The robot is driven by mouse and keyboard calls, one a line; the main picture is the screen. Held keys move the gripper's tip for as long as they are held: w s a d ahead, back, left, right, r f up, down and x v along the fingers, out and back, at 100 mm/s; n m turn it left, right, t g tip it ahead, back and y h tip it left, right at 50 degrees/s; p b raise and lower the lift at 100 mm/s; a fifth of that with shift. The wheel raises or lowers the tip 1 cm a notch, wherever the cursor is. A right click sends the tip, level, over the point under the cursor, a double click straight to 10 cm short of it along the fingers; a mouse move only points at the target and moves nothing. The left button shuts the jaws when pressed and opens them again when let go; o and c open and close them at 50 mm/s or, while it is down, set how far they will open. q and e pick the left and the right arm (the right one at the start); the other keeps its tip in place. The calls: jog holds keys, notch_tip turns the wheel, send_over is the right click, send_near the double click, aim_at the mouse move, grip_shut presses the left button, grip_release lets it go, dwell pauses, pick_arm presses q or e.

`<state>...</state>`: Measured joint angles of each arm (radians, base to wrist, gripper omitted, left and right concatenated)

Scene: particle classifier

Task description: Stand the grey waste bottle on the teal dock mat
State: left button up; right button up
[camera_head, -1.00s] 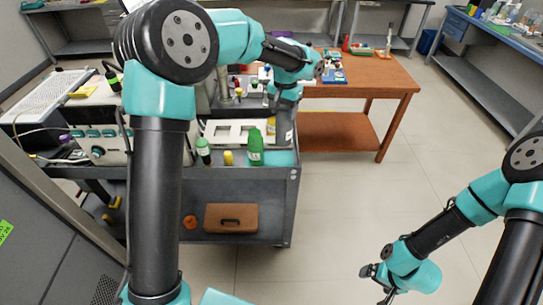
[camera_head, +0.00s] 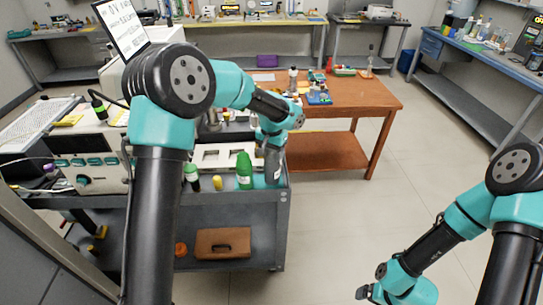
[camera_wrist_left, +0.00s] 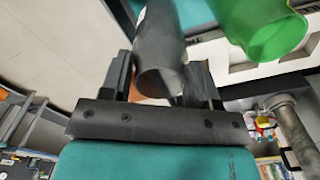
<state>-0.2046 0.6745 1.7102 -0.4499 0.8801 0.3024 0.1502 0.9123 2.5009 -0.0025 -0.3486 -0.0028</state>
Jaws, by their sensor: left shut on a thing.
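The grey waste bottle (camera_head: 272,164) is upright at the right end of the cart top, beside the green bottle (camera_head: 244,170). My left gripper (camera_head: 272,142) is shut on it from above. In the left wrist view the grey bottle (camera_wrist_left: 160,45) sits between the two fingers (camera_wrist_left: 158,82). The teal dock mat (camera_head: 262,182) shows around the bottle's foot; part of it is also in the left wrist view (camera_wrist_left: 190,10). I cannot tell whether the base touches the mat. My right gripper (camera_head: 366,293) is low at the picture's bottom, far from the cart; its jaws are unclear.
The green bottle (camera_wrist_left: 262,25) is close beside the grey one in the left wrist view. Open floor lies right of the cart.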

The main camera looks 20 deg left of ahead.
pick_arm(q)
jog(key=shift+f, duration=0.9)
jog(key=o, duration=1.1)
notch_tip(320, 180, up, 12)
jog(key=shift+r, duration=0.15)
jog(key=shift+s, duration=0.1)
